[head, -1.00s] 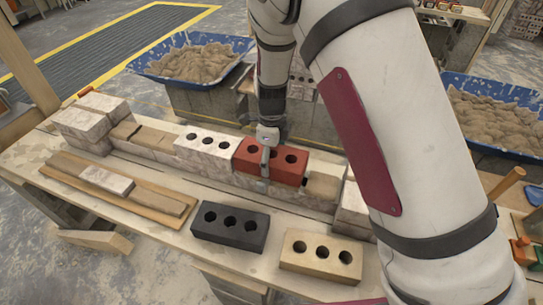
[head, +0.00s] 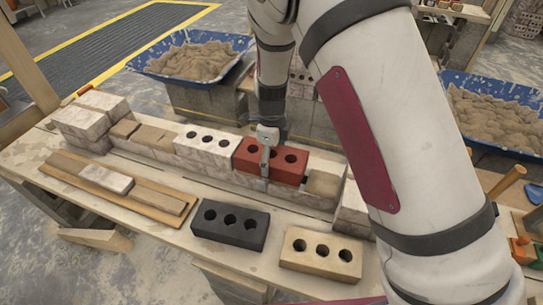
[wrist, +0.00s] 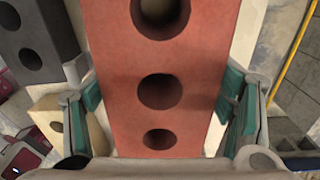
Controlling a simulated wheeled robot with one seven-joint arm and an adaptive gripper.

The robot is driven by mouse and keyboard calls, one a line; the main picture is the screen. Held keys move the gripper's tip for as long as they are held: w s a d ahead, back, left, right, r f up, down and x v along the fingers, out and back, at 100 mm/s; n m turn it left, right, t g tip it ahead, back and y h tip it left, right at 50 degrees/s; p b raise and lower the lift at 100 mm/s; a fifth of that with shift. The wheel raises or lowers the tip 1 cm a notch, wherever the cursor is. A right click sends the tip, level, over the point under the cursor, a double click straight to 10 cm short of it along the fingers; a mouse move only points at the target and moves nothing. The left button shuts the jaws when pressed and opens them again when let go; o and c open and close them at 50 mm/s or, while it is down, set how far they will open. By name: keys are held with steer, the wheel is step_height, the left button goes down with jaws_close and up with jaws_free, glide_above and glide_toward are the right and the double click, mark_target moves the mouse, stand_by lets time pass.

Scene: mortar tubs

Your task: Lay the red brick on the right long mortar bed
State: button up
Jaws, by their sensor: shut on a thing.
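The red brick (head: 290,170) has three round holes and sits in the row on the low block wall (head: 222,172), just right of the white three-hole brick (head: 203,146). My gripper (head: 266,163) reaches down over it, one finger showing on its front face. In the wrist view, the green finger pads (wrist: 160,105) flank the red brick (wrist: 160,58) on both long sides; it is shut on the brick. A tan mortar bed (head: 322,184) shows right of the red brick. What lies under the brick is hidden, so I cannot tell whether it touches.
A black brick (head: 229,243) and a cream brick (head: 320,273) lie on the table in front of the wall. A plank (head: 75,173) with small pieces lies front left. Blue mortar tubs (head: 236,78) stand behind. Tan patches (head: 150,136) show along the wall's left part.

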steer(key=o, duration=2)
steer(key=shift+o, duration=0.2)
steer(key=shift+s+f, duration=0.1)
